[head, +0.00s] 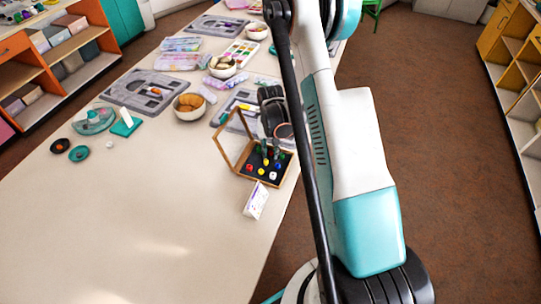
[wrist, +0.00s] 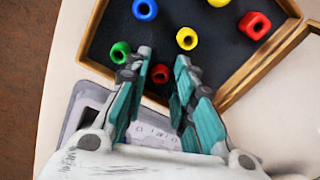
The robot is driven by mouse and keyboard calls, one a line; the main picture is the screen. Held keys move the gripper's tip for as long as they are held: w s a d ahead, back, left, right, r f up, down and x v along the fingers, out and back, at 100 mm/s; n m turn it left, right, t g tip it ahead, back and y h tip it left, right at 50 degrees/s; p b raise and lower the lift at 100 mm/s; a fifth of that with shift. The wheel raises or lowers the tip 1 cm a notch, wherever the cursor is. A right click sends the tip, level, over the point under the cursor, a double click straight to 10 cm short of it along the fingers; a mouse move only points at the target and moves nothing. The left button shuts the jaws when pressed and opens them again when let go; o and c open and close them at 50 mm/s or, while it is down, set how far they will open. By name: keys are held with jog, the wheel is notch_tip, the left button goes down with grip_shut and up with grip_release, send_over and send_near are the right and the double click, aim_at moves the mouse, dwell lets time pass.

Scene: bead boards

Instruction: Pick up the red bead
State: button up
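An open wooden box with a black floor (head: 246,171) holds several colored beads. A larger red bead (wrist: 255,25) lies toward the hinged lid side; in the head view it is the red bead (head: 250,168) at the box's front left. My gripper (wrist: 163,58) reaches down into the box with its teal fingers apart. A second red bead (wrist: 160,73), darker, shows in the gap between the fingers; I cannot tell whether they touch it. A green bead (wrist: 119,52) lies close beside the left finger. In the head view the gripper (head: 270,153) hides part of the box.
A blue bead (wrist: 145,9) and a yellow bead (wrist: 187,38) lie beyond the fingertips. The box's raised lid (head: 228,140) stands on the left. A white card box (head: 256,201) lies in front. Bowls and grey trays fill the back table; the front table (head: 130,220) is clear.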

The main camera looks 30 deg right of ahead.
jog(key=shift+r, duration=0.1)
jog(key=shift+c, duration=0.3)
jog(key=c, duration=0.3)
jog(key=shift+r, duration=0.1)
jog(key=shift+c, duration=0.2)
